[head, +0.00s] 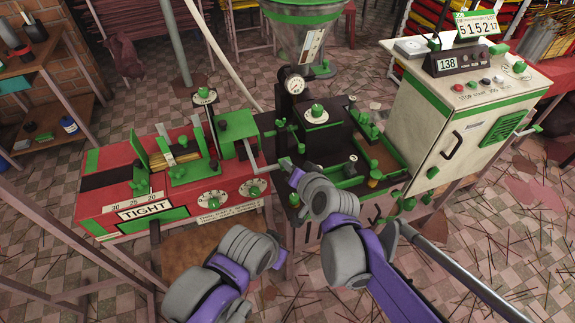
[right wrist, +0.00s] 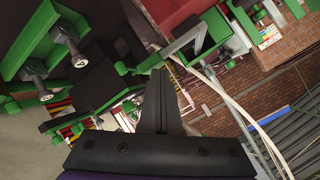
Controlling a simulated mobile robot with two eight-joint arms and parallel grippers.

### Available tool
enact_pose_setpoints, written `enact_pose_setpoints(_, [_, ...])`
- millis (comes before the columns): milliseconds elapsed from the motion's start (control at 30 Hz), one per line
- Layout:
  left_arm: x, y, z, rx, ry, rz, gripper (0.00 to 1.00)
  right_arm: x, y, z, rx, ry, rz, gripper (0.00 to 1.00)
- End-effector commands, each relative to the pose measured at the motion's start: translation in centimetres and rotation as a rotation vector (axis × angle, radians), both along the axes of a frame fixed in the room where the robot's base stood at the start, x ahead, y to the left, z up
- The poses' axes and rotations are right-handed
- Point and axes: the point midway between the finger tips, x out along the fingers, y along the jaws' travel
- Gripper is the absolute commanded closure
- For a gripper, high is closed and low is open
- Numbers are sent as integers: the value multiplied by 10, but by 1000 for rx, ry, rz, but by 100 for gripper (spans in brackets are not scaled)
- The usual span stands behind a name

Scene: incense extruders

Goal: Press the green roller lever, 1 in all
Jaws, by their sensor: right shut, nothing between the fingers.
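My right gripper (head: 287,164) is shut and empty, over the front of the dark middle section of the machine. In the right wrist view its closed fingers (right wrist: 160,85) point up the picture. A grey crank arm with green ends (right wrist: 188,42) lies just beyond the fingertips there; I see no clear contact. Several green levers and knobs show, and I cannot tell for sure which is the roller lever. One green bracket with grey round ends (right wrist: 68,45) is at the upper left of the wrist view.
A red machine block (head: 178,190) with green fittings and dials stands at left. A cream control cabinet (head: 465,110) with digital displays stands at right. A pressure gauge (head: 293,84) rises behind the dark section. Shelves (head: 45,95) are at far left. The tiled floor is littered with sticks.

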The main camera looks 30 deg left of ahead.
Motion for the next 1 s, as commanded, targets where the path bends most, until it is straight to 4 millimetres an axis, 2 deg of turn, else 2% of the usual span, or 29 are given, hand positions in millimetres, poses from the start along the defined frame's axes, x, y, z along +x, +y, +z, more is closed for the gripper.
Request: enact_pose_setpoints(1000, [-1,0,-9,0,3,0,100,2,3,-12,0,0,0,100])
